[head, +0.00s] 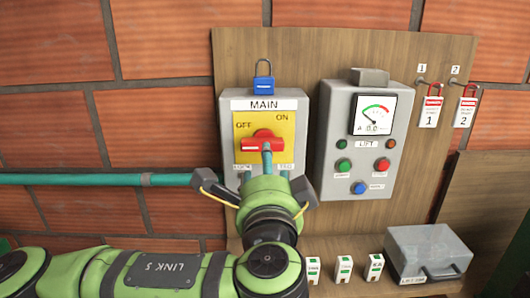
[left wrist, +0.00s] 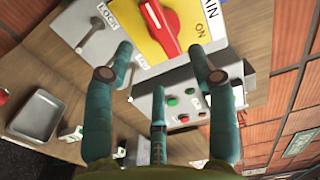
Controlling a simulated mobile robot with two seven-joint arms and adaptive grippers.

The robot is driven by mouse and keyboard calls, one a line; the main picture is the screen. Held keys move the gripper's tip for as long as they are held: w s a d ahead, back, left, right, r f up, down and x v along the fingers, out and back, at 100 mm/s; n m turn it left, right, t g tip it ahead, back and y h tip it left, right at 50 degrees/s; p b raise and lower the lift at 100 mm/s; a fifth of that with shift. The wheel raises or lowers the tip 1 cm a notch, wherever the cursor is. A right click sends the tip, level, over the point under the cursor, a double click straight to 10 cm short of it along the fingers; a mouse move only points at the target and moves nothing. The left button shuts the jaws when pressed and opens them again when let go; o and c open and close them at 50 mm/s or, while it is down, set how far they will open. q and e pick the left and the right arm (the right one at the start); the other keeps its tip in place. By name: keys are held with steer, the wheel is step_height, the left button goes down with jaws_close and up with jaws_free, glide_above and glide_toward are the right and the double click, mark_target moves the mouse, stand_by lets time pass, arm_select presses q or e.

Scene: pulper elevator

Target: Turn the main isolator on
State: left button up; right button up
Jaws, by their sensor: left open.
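The main isolator (head: 230,104) is a grey box labelled MAIN with a yellow plate. Its red handle (head: 257,143) lies roughly level, below OFF at left and ON at upper right. In the left wrist view the handle (left wrist: 163,32) shows a pale mark at the end away from ON. My left gripper (head: 253,178) is in front of the box's lower part with its fingers spread, empty. One finger overlaps the handle in the head view; contact cannot be told. The gripper (left wrist: 160,52) also shows in the left wrist view. My right gripper is out of view.
A blue padlock (head: 263,83) is at the isolator's top. The LIFT box (head: 345,172) with dial and buttons is close at right. A clear case (head: 430,250) and small labelled blocks (head: 344,270) stand below. A green pipe (head: 90,179) runs left.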

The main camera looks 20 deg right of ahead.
arm_select(q)
steer(key=p+x, duration=0.3)
steer(key=x, duration=0.4)
steer(key=shift+p, duration=0.4)
jaws_close()
